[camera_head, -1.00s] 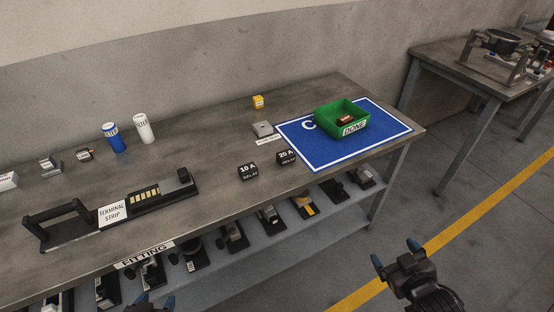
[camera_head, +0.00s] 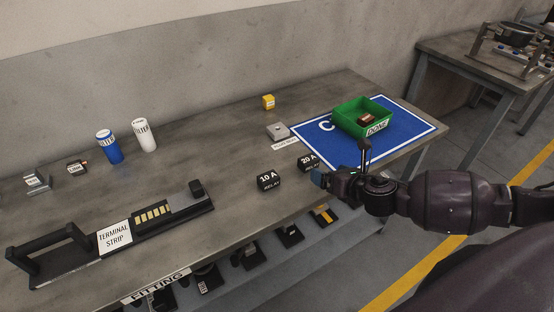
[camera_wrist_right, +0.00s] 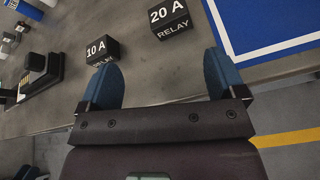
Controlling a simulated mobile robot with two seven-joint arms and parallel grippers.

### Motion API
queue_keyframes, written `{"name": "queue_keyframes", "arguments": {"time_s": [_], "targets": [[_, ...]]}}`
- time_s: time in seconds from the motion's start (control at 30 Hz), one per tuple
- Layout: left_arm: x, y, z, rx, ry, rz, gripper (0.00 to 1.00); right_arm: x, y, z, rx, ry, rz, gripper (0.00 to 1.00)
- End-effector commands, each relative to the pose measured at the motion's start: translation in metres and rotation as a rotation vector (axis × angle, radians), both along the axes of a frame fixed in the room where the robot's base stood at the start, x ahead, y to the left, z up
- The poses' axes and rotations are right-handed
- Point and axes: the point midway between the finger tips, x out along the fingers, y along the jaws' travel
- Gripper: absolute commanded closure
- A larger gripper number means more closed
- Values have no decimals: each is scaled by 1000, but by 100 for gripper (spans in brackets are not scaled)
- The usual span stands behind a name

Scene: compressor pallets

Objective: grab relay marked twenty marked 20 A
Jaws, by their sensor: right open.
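The relay marked 20 A (camera_head: 308,162) is a black block with white lettering on the bench, near the left corner of the blue mat. In the right wrist view the 20 A relay (camera_wrist_right: 169,19) lies beyond the fingertips, up and right of centre. The black relay marked 10 A (camera_head: 268,180) stands to its left and also shows in the right wrist view (camera_wrist_right: 102,50), near the left finger. My right gripper (camera_head: 342,174) is open and empty near the bench's front edge, short of the relays. Its blue fingers (camera_wrist_right: 165,80) are apart. My left gripper is not in view.
A green DONE bin (camera_head: 346,124) with a small item in it stands on the blue mat (camera_head: 408,139). A grey part (camera_head: 278,131) and a yellow block (camera_head: 268,102) are behind the relays. The terminal strip fixture (camera_head: 167,217) lies to the left.

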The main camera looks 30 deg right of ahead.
Motion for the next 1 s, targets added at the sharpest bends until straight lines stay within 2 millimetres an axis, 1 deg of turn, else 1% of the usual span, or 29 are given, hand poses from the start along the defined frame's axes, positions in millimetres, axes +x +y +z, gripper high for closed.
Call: {"name": "queue_keyframes", "arguments": {"time_s": [0.1,0.2,0.3,0.37,0.57,0.7,0.87,1.0], "targets": [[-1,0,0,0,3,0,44,1,-3,2,-157,-27,49,11],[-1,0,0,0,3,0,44,1,-4,2,-233,-35,75,11],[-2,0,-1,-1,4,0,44,3,-4,1,-268,-39,89,11],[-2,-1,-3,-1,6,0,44,8,-3,-1,-275,-39,92,11],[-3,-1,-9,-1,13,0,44,34,-1,-13,-273,-39,92,11],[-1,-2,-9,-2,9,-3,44,48,0,-19,-272,-38,92,11],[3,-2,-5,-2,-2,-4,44,55,0,-22,-272,-38,92,11],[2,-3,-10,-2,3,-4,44,67,-3,-31,-271,-36,91,11]]}}
